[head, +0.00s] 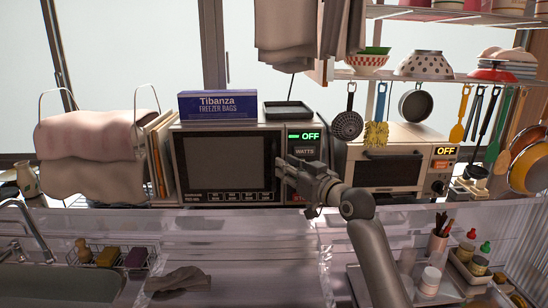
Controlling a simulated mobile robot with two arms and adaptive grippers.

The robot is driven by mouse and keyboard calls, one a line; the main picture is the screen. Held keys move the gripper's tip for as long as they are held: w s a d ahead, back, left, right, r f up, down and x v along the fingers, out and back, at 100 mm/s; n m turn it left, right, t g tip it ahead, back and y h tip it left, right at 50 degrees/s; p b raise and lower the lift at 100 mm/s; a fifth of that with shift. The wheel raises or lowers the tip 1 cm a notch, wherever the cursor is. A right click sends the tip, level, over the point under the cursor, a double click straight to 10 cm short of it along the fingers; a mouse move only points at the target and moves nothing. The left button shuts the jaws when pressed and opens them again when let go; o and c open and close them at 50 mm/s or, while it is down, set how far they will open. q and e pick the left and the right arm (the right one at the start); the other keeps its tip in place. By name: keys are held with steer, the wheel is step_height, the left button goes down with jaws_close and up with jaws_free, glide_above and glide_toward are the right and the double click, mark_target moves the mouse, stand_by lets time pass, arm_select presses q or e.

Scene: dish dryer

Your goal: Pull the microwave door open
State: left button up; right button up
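The microwave (228,164) stands on the far counter, left of the middle in the head view. Its dark-windowed door faces me and looks shut. My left gripper is not in view.
A blue freezer-bag box (218,104) and a dark tray (288,111) lie on the microwave. A toaster oven (385,170) stands to its right, a towel rack (90,137) to its left. A sink (50,282), sponge basket and grey cloth (178,281) are in front.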

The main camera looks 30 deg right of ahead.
steer(key=p, duration=0.1)
glide_above(274, 187)
steer(key=shift+w+d, duration=0.1)
steer(key=shift+d, duration=0.15)
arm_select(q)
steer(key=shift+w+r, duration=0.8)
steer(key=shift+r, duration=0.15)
arm_select(e)
steer(key=shift+w+f, duration=0.2)
steer(key=shift+w, duration=0.05)
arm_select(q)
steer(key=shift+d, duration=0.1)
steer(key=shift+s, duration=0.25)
arm_select(e)
jaws_close()
